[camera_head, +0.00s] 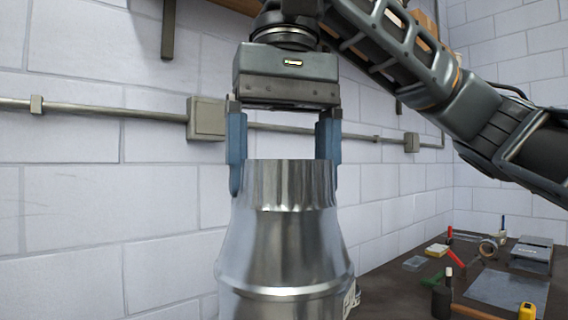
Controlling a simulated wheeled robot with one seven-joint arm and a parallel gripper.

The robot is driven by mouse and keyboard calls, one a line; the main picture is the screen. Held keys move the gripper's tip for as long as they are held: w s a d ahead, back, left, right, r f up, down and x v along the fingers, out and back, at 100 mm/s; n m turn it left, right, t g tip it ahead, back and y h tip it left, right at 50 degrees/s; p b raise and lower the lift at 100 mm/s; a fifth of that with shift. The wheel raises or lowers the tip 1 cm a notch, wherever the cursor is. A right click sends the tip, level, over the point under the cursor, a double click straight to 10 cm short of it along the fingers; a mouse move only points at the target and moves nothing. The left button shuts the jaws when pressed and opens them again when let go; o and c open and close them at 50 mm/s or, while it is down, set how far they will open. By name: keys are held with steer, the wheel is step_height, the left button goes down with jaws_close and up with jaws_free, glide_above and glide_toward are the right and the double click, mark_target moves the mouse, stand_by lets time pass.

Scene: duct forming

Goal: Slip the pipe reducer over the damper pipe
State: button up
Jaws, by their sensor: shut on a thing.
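The pipe reducer (284,245) is a shiny metal piece, narrow and crimped at the top and flaring wider below a sloped shoulder. It stands upright in the middle of the head view. My gripper (285,180) points straight down over it, with blue fingers on the left and right of the narrow top collar. It is shut on the reducer by this collar. The reducer's lower end runs out of the bottom of the picture. I cannot make out the damper pipe as a separate part, so its place relative to the reducer is hidden.
A dark workbench (395,290) at the lower right bears a metal sheet (505,288), a yellow tape measure (527,311), a dark bottle (442,298) and hand tools. A white block wall with a conduit and a junction box (206,118) stands close behind.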

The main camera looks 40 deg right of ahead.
steer(key=shift+f+b, duration=1.2)
steer(key=shift+f, duration=0.1)
steer(key=shift+f+b, duration=0.45)
steer(key=shift+f, duration=1.2)
steer(key=o, duration=1.4)
steer(key=shift+c, duration=0.2)
step_height(320, 180, up, 8)
steer(key=shift+s+f, duration=0.1)
steer(key=shift+f, duration=0.05)
